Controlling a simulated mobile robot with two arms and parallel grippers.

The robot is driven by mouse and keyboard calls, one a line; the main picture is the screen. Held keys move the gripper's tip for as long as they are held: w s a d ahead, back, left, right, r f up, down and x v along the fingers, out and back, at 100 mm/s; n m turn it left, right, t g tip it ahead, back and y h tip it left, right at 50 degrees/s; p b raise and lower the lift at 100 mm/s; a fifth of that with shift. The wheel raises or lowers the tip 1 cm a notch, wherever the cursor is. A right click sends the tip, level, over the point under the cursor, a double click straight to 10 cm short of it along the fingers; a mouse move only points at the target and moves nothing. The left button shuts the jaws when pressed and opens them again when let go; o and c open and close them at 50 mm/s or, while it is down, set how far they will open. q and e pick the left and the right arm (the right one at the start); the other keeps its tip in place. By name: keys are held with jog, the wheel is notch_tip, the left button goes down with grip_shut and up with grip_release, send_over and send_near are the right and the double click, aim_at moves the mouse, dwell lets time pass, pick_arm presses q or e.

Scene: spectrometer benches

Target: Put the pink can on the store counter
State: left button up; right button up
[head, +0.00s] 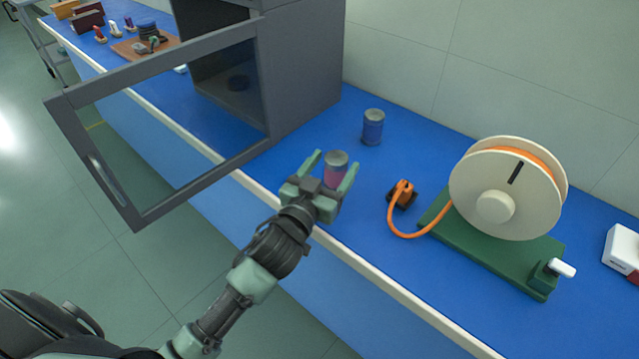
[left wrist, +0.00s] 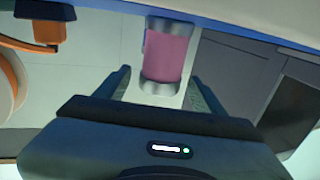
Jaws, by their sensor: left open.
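The pink can (head: 335,168), pink with grey metal ends, stands on the blue counter (head: 420,165) near its front edge. My left gripper (head: 333,172) is open, with one finger on each side of the can. In the left wrist view the pink can (left wrist: 168,52) shows between the two open fingers (left wrist: 160,88). I cannot tell whether a finger touches it. My right gripper is not in view.
A blue can (head: 373,128) stands behind the pink one. A grey cabinet (head: 305,75) has its glass door (head: 160,125) swung open to the left. To the right are an orange cable plug (head: 403,192), a cream reel (head: 500,190) on a green base (head: 485,255), and a white-red box (head: 622,250).

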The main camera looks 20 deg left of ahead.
pick_arm(q)
jog(key=s, duration=0.7)
jog(key=s+a+b, duration=0.1)
jog(key=s, duration=0.2)
jog(key=shift+s, duration=0.15)
